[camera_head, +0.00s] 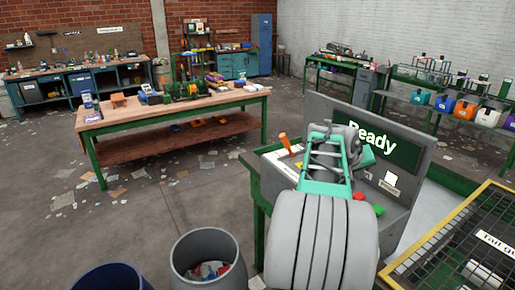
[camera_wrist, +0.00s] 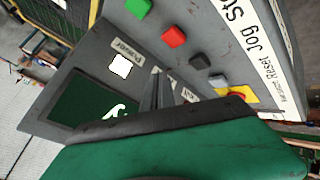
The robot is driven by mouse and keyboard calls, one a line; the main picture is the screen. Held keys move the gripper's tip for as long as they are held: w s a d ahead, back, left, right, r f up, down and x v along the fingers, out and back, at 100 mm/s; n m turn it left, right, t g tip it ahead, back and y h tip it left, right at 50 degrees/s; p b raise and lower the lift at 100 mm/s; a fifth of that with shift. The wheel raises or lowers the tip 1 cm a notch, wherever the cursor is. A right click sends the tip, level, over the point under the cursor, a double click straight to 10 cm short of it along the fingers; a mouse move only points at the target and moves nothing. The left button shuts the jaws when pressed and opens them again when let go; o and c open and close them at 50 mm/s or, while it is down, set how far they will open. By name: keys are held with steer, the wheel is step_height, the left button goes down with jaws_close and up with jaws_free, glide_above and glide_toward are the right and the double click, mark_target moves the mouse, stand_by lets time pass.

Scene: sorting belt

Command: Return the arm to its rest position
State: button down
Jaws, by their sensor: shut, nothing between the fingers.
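My arm reaches forward from the bottom of the head view to a grey control console (camera_head: 395,215). My gripper (camera_wrist: 160,78) shows in the wrist view as two thin grey fingers close together, shut and empty, in front of the console face. In the head view the fingers are hidden behind my arm. The wrist view shows a green button (camera_wrist: 138,8), a red button (camera_wrist: 174,36), a black button (camera_wrist: 200,62) and a lit white square (camera_wrist: 121,66) beside them. I cannot tell whether the fingers touch the panel.
The console has a "Ready" screen (camera_head: 385,145) and an orange-handled lever (camera_head: 285,143). A grey bin (camera_head: 208,262) and a blue bin (camera_head: 108,278) stand at front left. A yellow-framed mesh guard (camera_head: 455,240) is at right. A workbench (camera_head: 170,103) stands behind; floor between is littered with paper.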

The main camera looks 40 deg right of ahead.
steer(key=w+a+f+n+t+y, duration=0.1)
steer(key=w+a, duration=0.4)
steer(key=a, duration=0.5)
steer(key=w+a+f+n+t+y, duration=0.15)
steer(key=w+a, duration=0.25)
steer(key=a, duration=0.6)
steer(key=w+a+n+t+y, duration=0.2)
steer(key=w+a, duration=0.3)
steer(key=a, duration=0.5)
steer(key=s+a+f+n+y, duration=0.2)
steer(key=s+a+f, duration=0.1)
steer(key=a, duration=0.9)
steer(key=s+a+f+n+g+y, duration=0.1)
steer(key=s+a+f, duration=0.3)
steer(key=a, duration=0.9)
steer(key=shift+s+f+n+y, duration=0.2)
steer(key=shift+s+n+y, duration=0.35)
steer(key=shift+s+y, duration=0.15)
steer(key=shift+d, duration=0.1)
